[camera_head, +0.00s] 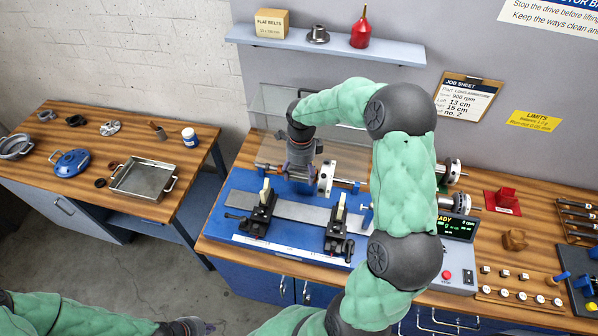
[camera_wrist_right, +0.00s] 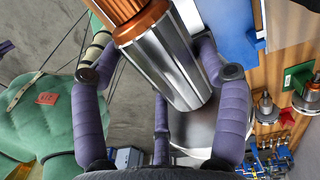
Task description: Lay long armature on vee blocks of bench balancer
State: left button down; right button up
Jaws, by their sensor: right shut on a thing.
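The long armature (camera_wrist_right: 172,72), a steel cylinder with copper windings at one end, is held between the purple fingers of my right gripper (camera_wrist_right: 160,85) in the right wrist view. In the head view my right gripper (camera_head: 302,180) hangs over the back of the bench balancer (camera_head: 225,222), behind the vee blocks, and mostly hides the armature. The left vee block (camera_head: 262,212) and right vee block (camera_head: 339,234) stand apart on the grey rail with nothing seen lying across them. Part of my left gripper (camera_head: 188,327) shows at the bottom edge; its fingers are not clear.
A control box (camera_head: 457,250) with a lit display stands right of the balancer. A clear guard (camera_head: 262,125) rises behind the balancer. The left table holds a metal tray (camera_head: 145,180).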

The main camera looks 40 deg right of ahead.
jog(key=shift+w+d+r, duration=0.1)
jog(key=shift+w, duration=0.1)
jog(key=shift+s+f+b, duration=0.15)
jog(key=shift+f+b, duration=0.25)
jog(key=shift+f, duration=0.15)
notch_tip(320, 180, down, 10)
jog(key=b, duration=0.6)
jog(key=shift+b, duration=0.3)
jog(key=shift+b, duration=0.45)
dwell(0.6)
jog(key=shift+f+b, duration=0.6)
jog(key=shift+f, duration=0.2)
dwell(0.7)
jog(key=o, duration=1.7)
jog(key=shift+o, duration=0.2)
